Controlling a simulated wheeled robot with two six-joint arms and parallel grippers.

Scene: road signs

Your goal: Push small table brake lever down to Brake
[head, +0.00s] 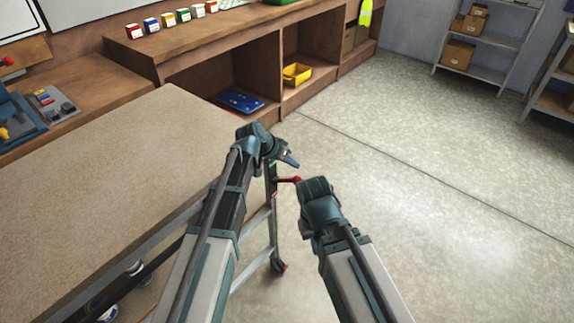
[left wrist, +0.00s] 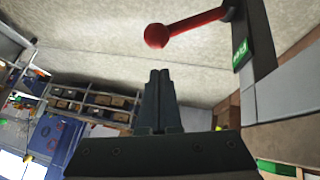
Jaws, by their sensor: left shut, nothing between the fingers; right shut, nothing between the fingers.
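The red brake lever (head: 290,180) with a round knob sticks out from the metal frame at the right end of the tan-topped table (head: 110,165). In the left wrist view the lever (left wrist: 195,24) extends to the left from a dark bracket with a green label (left wrist: 240,54). My left gripper (head: 291,162) is shut and empty just above the lever in the head view. Its closed fingers (left wrist: 159,76) show apart from the knob in the left wrist view. My right gripper (head: 316,187) is right of the lever, shut and empty, its fingertips mostly hidden.
A wooden workbench (head: 170,50) with colored boxes and open cubbies stands behind, holding a yellow bin (head: 297,74) and a blue board (head: 240,101). The concrete floor to the right is clear up to the shelves (head: 480,40).

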